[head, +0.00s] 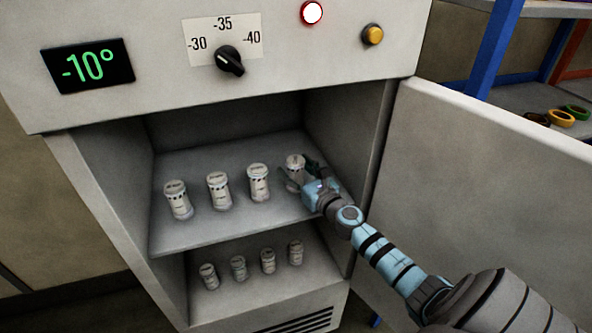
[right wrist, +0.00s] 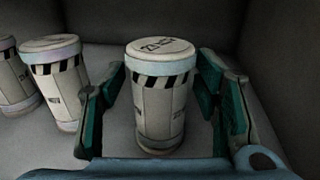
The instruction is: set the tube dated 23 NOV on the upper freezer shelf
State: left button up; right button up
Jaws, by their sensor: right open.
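The freezer's upper shelf (head: 235,232) holds a row of several upright white tubes with dark striped bands. My right gripper (head: 299,178) is inside the freezer at the rightmost upper tube (head: 295,164). In the right wrist view that tube (right wrist: 161,100) stands upright between the open fingers of my right gripper (right wrist: 160,105), with a gap visible at each side. Its lid and side carry print that looks like a date, but I cannot read it fully. My left gripper is not in view.
Neighbouring tubes (head: 258,182) and (right wrist: 55,80) stand close to the left. The lower shelf holds several smaller-looking tubes (head: 268,261). The open freezer door (head: 490,190) stands to the right of my arm.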

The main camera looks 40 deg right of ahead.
jog(key=shift+r, duration=0.1)
jog(key=shift+r+p, duration=0.2)
jog(key=shift+p, duration=0.1)
jog(key=s+a+b, duration=0.1)
jog(key=s+b, duration=0.2)
jog(key=s, duration=0.9)
jog(key=shift+f, duration=0.1)
